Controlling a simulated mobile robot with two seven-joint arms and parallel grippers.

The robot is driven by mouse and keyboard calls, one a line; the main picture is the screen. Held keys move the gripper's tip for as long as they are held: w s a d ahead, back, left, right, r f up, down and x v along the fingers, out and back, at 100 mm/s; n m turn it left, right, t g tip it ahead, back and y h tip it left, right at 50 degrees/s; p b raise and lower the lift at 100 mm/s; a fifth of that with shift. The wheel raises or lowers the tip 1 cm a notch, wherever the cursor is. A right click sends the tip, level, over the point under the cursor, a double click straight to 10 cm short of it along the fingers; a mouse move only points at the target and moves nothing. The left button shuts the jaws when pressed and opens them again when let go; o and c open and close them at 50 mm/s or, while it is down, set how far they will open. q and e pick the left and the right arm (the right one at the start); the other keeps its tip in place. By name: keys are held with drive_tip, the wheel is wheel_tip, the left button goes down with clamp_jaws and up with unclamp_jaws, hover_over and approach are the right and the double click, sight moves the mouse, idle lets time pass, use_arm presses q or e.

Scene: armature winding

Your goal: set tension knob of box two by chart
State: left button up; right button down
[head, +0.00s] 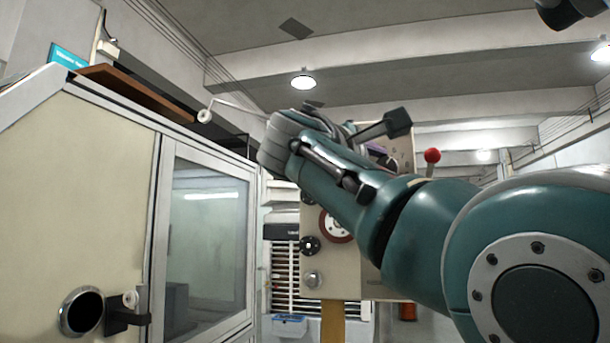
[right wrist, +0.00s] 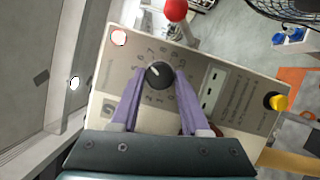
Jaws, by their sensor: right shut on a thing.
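In the right wrist view, a black tension knob (right wrist: 159,74) with a white pointer mark sits on the beige face of a box (right wrist: 130,65). Numbers ring the knob; the pointer is toward the upper left, but the exact number is too small to read surely. My right gripper (right wrist: 160,79) has its purple fingers closed on the knob's two sides. In the head view, my right arm reaches across to a beige machine front (head: 345,275) and hides most of the gripper. No chart can be made out. My left gripper is not in view.
A red ball-topped lever (head: 432,155) stands by the machine. A cream cabinet with a glass window (head: 210,240) fills the left. A slotted rack (head: 284,265) stands behind.

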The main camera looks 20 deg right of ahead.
drive_tip(key=m+y, duration=0.1)
drive_tip(key=m, duration=0.1)
drive_tip(key=m+g+y+p, duration=0.1)
drive_tip(key=m, duration=0.2)
drive_tip(key=m+y+p, duration=0.1)
drive_tip(key=m, duration=0.2)
drive_tip(key=shift+r, duration=0.3)
drive_tip(key=shift+d+y, duration=0.1)
drive_tip(key=shift+y, duration=0.2)
drive_tip(key=shift+c, duration=1.9)
unclamp_jaws()
drive_tip(key=shift+p, duration=0.3)
